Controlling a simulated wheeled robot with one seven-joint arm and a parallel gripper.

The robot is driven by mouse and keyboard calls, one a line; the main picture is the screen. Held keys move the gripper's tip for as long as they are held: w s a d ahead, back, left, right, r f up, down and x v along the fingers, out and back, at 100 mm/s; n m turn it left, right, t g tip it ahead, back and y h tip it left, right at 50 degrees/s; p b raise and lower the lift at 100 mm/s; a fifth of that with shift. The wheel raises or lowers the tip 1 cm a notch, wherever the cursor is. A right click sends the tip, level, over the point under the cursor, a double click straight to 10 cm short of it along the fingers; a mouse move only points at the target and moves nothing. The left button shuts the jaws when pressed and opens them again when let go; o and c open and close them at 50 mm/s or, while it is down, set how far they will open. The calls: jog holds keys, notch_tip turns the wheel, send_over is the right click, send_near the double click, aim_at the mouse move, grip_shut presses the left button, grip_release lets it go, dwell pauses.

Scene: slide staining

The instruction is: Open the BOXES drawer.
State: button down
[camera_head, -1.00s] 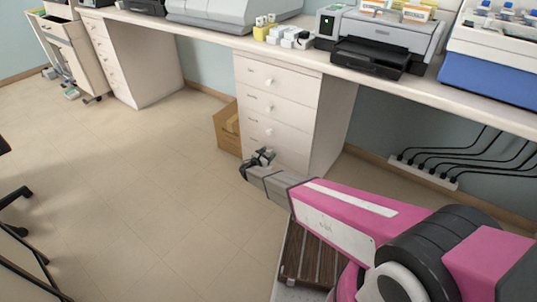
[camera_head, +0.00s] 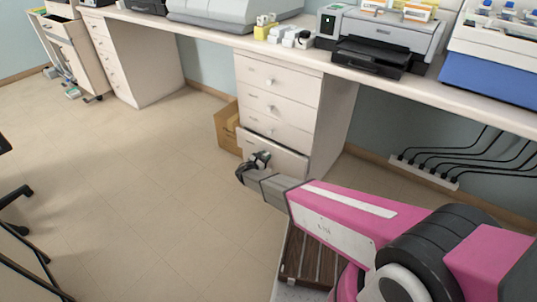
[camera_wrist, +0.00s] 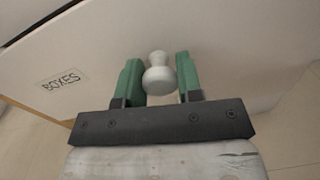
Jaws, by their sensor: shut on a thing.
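The BOXES drawer is the lowest drawer front (camera_head: 288,160) of the white cabinet under the bench, and it stands a little out from the cabinet, with a dark gap along its top edge. In the wrist view the drawer front (camera_wrist: 220,50) fills the upper part, with a BOXES label (camera_wrist: 61,81) at the left. My gripper (camera_wrist: 158,72) has its green fingers on either side of the round white knob (camera_wrist: 158,75) and is shut on it. In the head view my gripper (camera_head: 255,162) is at the drawer front and hides the knob.
The drawers above (camera_head: 275,105) are closed. A cardboard box (camera_head: 227,128) stands on the floor left of the cabinet. The floor (camera_head: 150,190) in front and to the left is clear. Cables and a power strip (camera_head: 425,172) lie along the wall at right.

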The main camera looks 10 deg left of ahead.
jog(key=d+v, duration=0.1)
jog(key=v, duration=3.1)
jog(key=shift+s, duration=0.4)
jog(key=shift+d+r, duration=0.1)
jog(key=shift+d, duration=0.05)
jog(key=c, duration=0.8)
grip_release()
jog(key=shift+s, duration=0.1)
jog(key=v, duration=1)
jog(key=shift+s+a, duration=0.25)
